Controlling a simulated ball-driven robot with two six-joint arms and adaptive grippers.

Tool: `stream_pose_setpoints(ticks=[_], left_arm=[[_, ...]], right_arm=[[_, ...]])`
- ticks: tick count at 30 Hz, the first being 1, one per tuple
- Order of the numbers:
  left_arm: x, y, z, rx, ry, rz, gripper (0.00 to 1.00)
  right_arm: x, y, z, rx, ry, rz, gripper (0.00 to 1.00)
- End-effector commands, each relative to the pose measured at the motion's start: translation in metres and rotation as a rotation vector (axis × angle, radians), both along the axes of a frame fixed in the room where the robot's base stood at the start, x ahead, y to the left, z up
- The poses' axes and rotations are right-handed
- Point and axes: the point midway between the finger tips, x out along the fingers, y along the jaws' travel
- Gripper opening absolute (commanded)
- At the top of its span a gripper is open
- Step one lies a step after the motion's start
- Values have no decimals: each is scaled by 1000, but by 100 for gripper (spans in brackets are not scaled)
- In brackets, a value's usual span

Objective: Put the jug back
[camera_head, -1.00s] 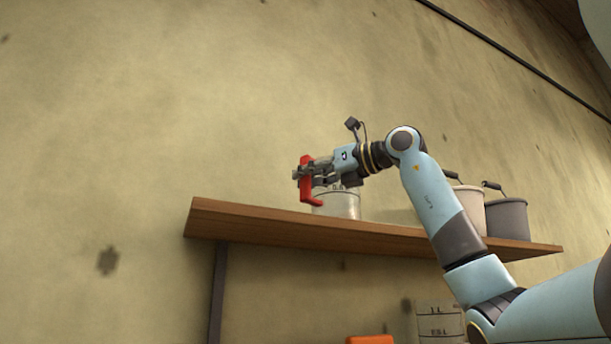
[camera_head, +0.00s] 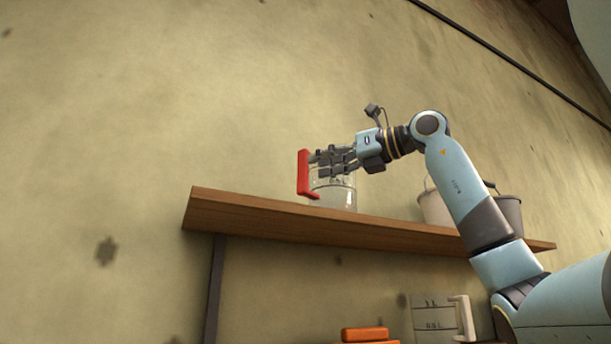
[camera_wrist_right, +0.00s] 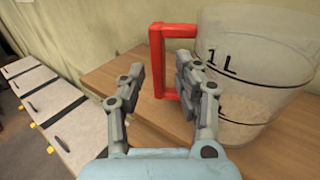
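A clear jug (camera_head: 337,194) with a red handle (camera_head: 303,175) stands upright on the wooden shelf (camera_head: 250,213), near its left part. In the right wrist view the jug (camera_wrist_right: 258,72) has black volume marks, one reading 1 L, and pale stuff low down. My right gripper (camera_head: 322,162) is beside the jug at handle height. In the wrist view its fingers (camera_wrist_right: 160,72) are spread apart and empty, with the red handle showing beyond the gap between them. The right finger partly hides the handle. My left gripper is not in view.
A pale bucket (camera_head: 433,207) and a grey bucket (camera_head: 508,213) stand on the shelf to the right, partly behind my arm. Below are a marked container with a pale handle (camera_head: 435,315) and orange blocks (camera_head: 365,334). Bare wall lies left. White panels (camera_wrist_right: 50,105) run along the wrist view's left.

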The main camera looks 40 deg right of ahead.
Motion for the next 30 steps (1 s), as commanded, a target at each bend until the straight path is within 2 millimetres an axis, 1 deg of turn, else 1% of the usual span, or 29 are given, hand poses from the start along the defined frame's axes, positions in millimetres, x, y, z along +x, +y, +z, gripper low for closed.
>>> stream_pose_setpoints(ticks=[1,3,6,10,15,30], left_arm=[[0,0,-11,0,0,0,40],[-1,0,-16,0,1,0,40],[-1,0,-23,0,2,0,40],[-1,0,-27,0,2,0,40],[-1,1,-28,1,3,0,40],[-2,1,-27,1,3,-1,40]], right_arm=[[-13,-5,-4,-3,-2,-5,33],[-27,-9,-4,-1,-1,-5,33],[-44,-15,-2,0,-2,-4,33],[-58,-18,-1,0,-1,-1,33],[-64,-20,0,1,0,-1,33],[-63,-19,0,1,0,0,33]])
